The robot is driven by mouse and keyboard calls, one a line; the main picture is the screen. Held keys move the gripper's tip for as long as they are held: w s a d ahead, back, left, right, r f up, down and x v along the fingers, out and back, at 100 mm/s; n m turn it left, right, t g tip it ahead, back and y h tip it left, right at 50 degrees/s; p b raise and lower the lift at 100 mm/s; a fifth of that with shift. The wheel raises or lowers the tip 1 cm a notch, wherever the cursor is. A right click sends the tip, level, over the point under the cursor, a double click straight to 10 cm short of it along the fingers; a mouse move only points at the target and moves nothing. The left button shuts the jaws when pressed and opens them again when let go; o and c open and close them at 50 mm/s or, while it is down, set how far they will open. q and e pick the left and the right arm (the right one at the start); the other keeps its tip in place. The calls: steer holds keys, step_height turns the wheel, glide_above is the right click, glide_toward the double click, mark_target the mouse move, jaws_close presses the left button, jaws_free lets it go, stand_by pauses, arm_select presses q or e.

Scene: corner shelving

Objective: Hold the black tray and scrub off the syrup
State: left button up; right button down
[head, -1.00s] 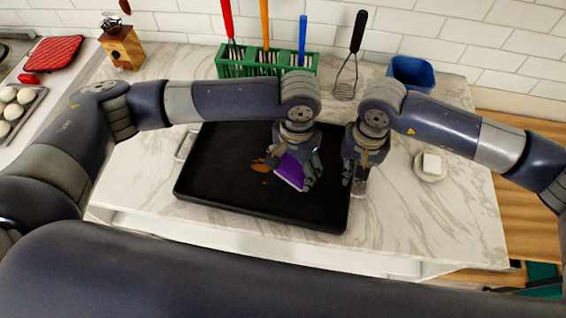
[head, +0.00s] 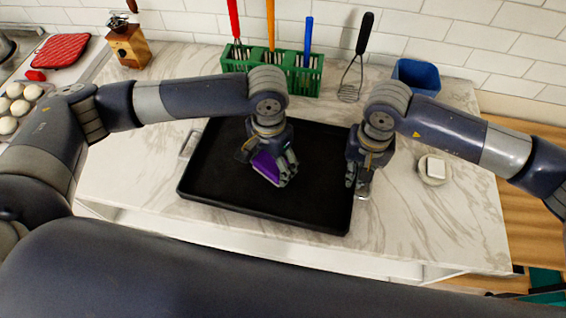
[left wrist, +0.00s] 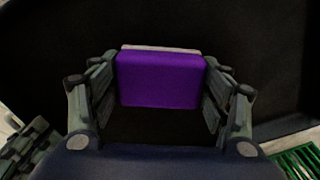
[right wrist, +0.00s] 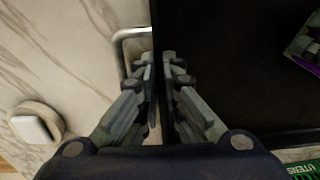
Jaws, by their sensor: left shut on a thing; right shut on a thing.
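The black tray (head: 225,185) lies on the marble counter. My left gripper (head: 277,176) is over the middle of the tray, shut on a purple sponge (head: 266,167) with a pale layer. The left wrist view shows the sponge (left wrist: 158,80) between both fingers, against the dark tray. My right gripper (head: 356,180) is at the tray's right edge, shut on it. In the right wrist view its fingers (right wrist: 166,75) pinch the tray's edge next to a metal handle (right wrist: 128,38). No brown syrup shows on the visible tray surface; the patch under the left gripper and sponge is hidden.
A green utensil holder (head: 300,76) and a whisk (head: 352,80) are behind the tray. A blue container (head: 416,75) stands at the back right. A round dish with a white block (head: 435,168) sits right of the tray. A wooden grinder (head: 128,47) stands back left.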

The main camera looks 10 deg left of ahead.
mark_target(255, 159)
arm_select(q)
steer(key=a, duration=0.4)
steer(key=shift+r, duration=4.15)
arm_select(e)
steer(key=c, duration=1.7)
jaws_free()
arm_select(q)
steer(key=shift+w, duration=0.1)
arm_select(e)
steer(key=shift+r, duration=0.1)
step_height(255, 159, up, 12)
steer(key=shift+f, duration=0.1)
arm_select(q)
steer(key=shift+f, duration=0.1)
